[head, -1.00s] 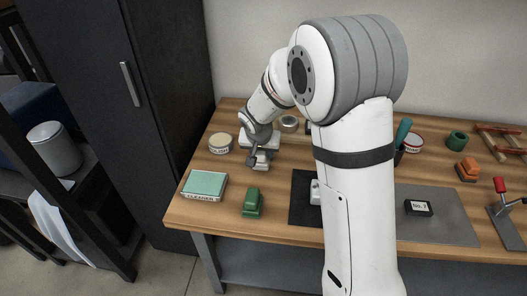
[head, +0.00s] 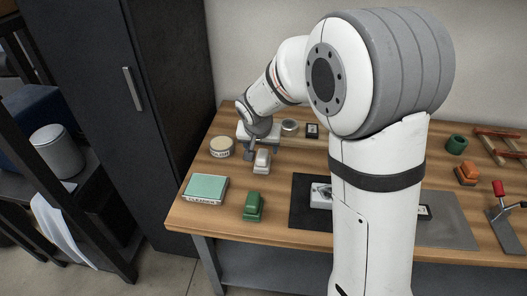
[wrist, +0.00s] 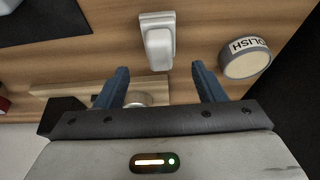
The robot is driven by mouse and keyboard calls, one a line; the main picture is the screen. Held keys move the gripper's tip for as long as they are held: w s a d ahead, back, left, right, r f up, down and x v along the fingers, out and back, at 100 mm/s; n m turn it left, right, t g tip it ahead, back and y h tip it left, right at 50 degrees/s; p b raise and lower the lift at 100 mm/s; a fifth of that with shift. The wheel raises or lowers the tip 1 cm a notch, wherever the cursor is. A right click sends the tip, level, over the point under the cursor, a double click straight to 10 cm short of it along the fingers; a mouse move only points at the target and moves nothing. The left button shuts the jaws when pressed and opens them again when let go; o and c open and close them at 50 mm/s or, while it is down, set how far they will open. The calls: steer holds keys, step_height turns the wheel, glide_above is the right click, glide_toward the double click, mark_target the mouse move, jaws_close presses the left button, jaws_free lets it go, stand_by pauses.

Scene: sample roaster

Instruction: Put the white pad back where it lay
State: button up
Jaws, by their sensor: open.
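The white pad (head: 262,162) lies on the wooden table, left of the middle, behind the green pad. In the wrist view the white pad (wrist: 158,42) shows whole, just beyond and between the fingertips, with nothing gripping it. My gripper (wrist: 160,70) is open and empty, its two blue-grey fingers spread apart. In the head view my gripper (head: 249,152) is just behind and left of the white pad, partly hidden by its own wrist.
A round polish tin (head: 221,147) stands close left of my gripper. The green pad (head: 253,207) and a cleaner box (head: 205,189) are nearer the front. A dark mat (head: 310,215) with a white block (head: 320,196) lies to the right. An orange pad (head: 467,173) is far right.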

steer(key=v, duration=0.6)
steer(key=s+d+n+g, duration=0.1)
steer(key=s+d, duration=0.5)
steer(key=s, duration=0.5)
steer(key=s+d+r+n+g, duration=0.1)
steer(key=s+d, duration=0.6)
steer(key=s, duration=0.5)
steer(key=shift+s+r+g+y, duration=0.25)
steer(key=shift+r+g+y, duration=0.05)
steer(key=shift+g+y, duration=0.1)
steer(key=shift+d+p, duration=0.1)
steer(key=shift+p, duration=0.2)
